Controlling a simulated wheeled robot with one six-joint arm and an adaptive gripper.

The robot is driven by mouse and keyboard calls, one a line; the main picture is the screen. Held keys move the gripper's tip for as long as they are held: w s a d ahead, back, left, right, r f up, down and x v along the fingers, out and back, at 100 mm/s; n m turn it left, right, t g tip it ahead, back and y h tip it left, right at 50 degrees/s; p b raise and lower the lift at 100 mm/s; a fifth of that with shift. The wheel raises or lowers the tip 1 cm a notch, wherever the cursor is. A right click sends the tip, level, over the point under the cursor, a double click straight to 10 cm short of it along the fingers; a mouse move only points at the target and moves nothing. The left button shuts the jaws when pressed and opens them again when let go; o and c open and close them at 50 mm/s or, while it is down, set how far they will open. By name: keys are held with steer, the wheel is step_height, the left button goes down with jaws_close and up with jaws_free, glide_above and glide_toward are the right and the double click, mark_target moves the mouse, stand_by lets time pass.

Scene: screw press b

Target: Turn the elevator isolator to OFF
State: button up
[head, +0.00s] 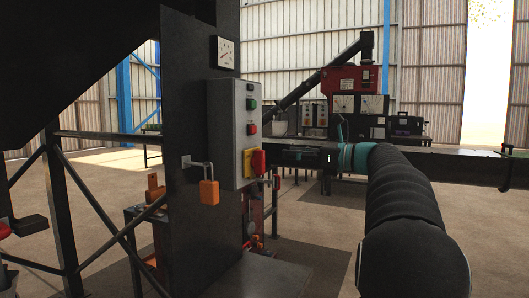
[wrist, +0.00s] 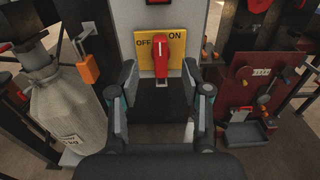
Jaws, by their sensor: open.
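The isolator is a red rotary handle (wrist: 161,62) on a yellow plate (wrist: 144,38), which reads OFF at the left and ON at the right. The handle stands nearly upright in the wrist view, a thin white line on it. In the head view the red handle (head: 259,162) shows low on a grey control box (head: 217,135). My gripper (wrist: 160,76) is open, one finger on each side of the handle's lower part, with gaps visible on both sides. I cannot tell how deep the handle sits between the fingers. In the head view my gripper (head: 277,163) is small and dark.
An orange padlock (head: 209,191) hangs from a hasp left of the box; it also shows in the wrist view (wrist: 88,69). Push buttons (head: 251,104) sit above the handle. A pale sack (wrist: 62,112) hangs at left, and a red panel (wrist: 255,85) stands at right.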

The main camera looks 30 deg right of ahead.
mark_target(264, 151)
steer(key=x, duration=0.9)
jaws_close()
